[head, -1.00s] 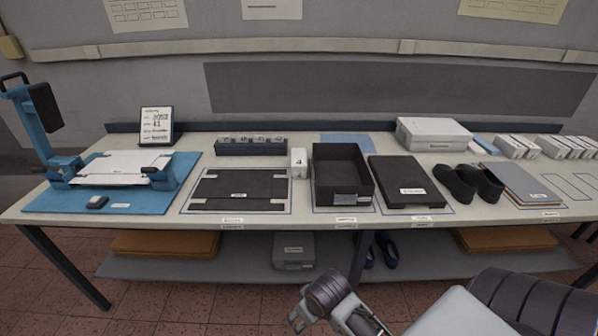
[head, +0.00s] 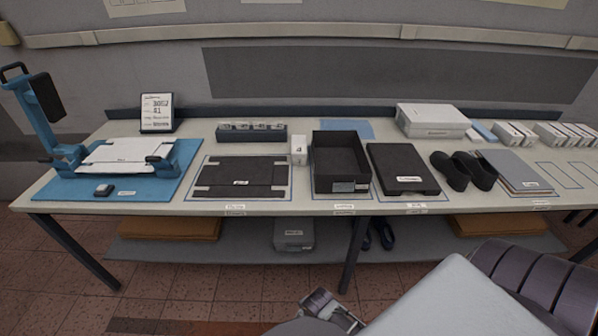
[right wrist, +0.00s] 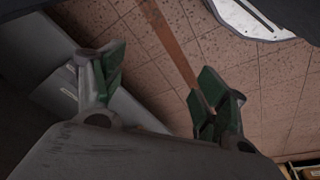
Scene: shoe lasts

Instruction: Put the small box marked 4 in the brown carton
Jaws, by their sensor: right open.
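The small white box marked 4 (head: 299,150) stands upright on the table, just left of a dark open-topped box (head: 363,170). That open box looks near black and appears empty; I cannot tell if it is the brown carton. My right gripper (head: 330,309) is low at the bottom edge of the head view, in front of the table and well away from the small box. In the right wrist view (right wrist: 158,88) its green-padded fingers are apart with nothing between them, over the tiled floor. My left gripper is not in view.
A dark flat panel (head: 241,175) lies left of the open box and a dark lidded box (head: 402,168) lies right of it. A slotted rack (head: 251,133) stands behind. The table's front edge lies between my gripper and these things.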

